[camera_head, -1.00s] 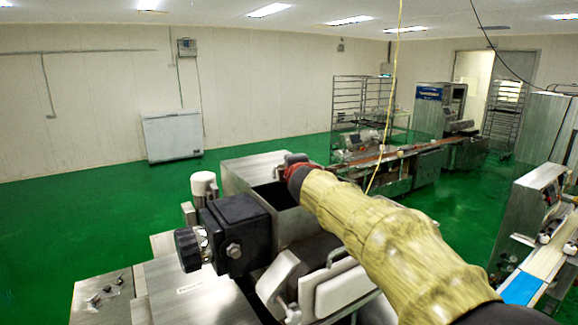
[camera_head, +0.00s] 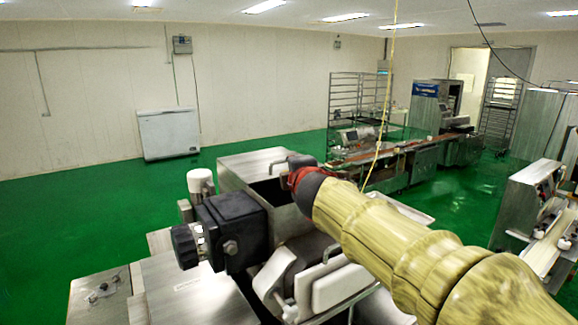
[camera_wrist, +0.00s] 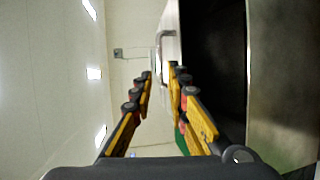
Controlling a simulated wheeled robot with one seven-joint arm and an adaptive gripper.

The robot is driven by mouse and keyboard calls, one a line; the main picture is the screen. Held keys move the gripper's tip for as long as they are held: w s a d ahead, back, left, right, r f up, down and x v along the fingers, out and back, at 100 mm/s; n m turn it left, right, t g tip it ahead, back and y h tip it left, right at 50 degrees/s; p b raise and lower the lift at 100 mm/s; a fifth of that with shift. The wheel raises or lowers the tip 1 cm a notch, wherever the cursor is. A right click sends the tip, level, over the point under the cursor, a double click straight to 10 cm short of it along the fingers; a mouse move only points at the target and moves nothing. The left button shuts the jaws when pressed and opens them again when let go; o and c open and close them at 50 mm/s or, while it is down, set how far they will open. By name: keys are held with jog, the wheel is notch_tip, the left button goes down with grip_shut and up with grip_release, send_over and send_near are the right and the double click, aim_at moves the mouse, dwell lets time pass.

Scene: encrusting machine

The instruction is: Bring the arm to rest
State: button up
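My arm, in a yellow sleeve (camera_head: 400,240), reaches from the lower right across the encrusting machine (camera_head: 195,295). Its red and black end is beside the open metal hopper (camera_head: 250,172). My gripper's fingers are not clearly seen in the head view. In the wrist view my gripper (camera_wrist: 162,74) has two yellow and black fingers with a clear gap between their tips. Nothing is held between them. The dark hopper opening (camera_wrist: 212,70) lies just right of the fingers, and a metal handle (camera_wrist: 164,42) shows beyond the tips. I cannot tell whether anything touches.
A black block with a knob (camera_head: 230,232) and a white-capped post (camera_head: 201,182) stand left of the arm. A conveyor line (camera_head: 390,160) and racks stand behind. Another machine (camera_head: 530,205) is at the right. Green floor (camera_head: 60,215) at left is clear, with a white chest (camera_head: 168,134) by the wall.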

jog(key=shift+s+d, duration=0.1)
jog(key=shift+s, duration=0.45)
jog(key=shift+r, duration=0.1)
